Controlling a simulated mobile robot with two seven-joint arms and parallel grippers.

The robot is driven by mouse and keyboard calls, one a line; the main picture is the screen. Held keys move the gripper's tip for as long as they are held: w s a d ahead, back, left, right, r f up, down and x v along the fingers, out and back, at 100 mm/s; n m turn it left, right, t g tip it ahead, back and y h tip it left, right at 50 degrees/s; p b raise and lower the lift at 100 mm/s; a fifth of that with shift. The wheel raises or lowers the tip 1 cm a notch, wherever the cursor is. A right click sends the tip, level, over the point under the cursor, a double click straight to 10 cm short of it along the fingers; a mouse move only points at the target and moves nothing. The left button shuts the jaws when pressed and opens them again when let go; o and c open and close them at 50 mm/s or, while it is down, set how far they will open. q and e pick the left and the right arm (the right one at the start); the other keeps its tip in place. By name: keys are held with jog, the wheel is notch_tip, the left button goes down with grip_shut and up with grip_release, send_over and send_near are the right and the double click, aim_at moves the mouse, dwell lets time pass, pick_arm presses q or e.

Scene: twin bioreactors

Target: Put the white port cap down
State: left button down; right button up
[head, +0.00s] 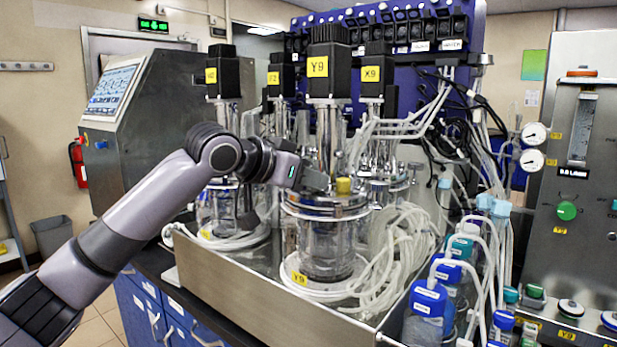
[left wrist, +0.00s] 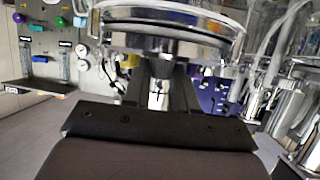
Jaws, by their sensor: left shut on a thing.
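My left gripper (head: 318,181) reaches in from the left to the lid of the front bioreactor, marked Y9 (head: 325,204). Its fingertips are just left of a yellow cap (head: 343,186) on that lid. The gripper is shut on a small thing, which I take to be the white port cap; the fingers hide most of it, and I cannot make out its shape. In the left wrist view the two dark fingers (left wrist: 162,75) run up beneath the shiny metal rim (left wrist: 170,45) of a vessel. I cannot tell whether the held thing touches the lid.
Black motors stand above the lids, the nearest one (head: 329,75) close by the gripper. White tubing (head: 400,265) loops over the steel tray (head: 240,290). Blue-capped bottles (head: 425,305) stand at the front right. A control panel (head: 580,190) is at the right.

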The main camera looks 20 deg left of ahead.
pick_arm(q)
jog(key=shift+f, duration=0.75)
jog(key=c, duration=0.9)
grip_release()
jog(key=shift+s+f, duration=0.1)
jog(key=shift+f, duration=0.05)
jog(key=shift+d, duration=0.1)
jog(key=shift+r, duration=0.3)
jog(key=r+b+v, duration=0.1)
jog(key=b+v, duration=0.1)
jog(key=v, duration=1)
jog(key=shift+r, duration=0.1)
